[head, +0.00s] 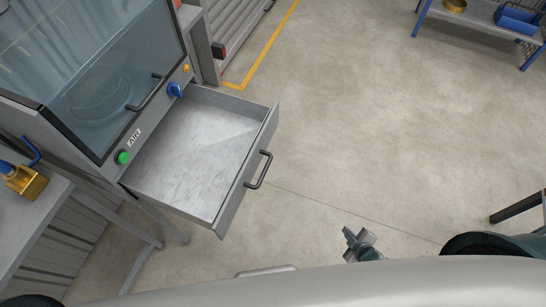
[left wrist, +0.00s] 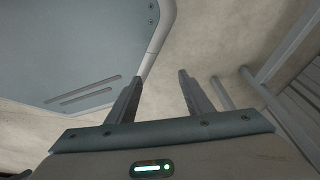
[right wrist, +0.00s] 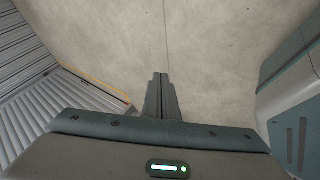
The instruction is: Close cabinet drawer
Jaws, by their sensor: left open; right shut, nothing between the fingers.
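The cabinet (head: 85,70) stands at the left of the head view, with a tilted glass front above. Its grey drawer (head: 190,150) is pulled far out and looks empty. A dark bar handle (head: 259,169) sits on the drawer's front face. My right gripper (head: 357,240) is at the lower middle of the head view, to the right of and apart from the drawer handle. In the right wrist view its fingers (right wrist: 160,80) are together with nothing between them. My left gripper (left wrist: 160,78) shows only in the left wrist view, with its fingers apart and empty.
A green button (head: 123,157) and a blue knob (head: 175,90) are on the cabinet panel. A bench with a brass-coloured part (head: 27,182) is at the left. A blue-legged table (head: 480,18) stands far right. The floor right of the drawer is clear.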

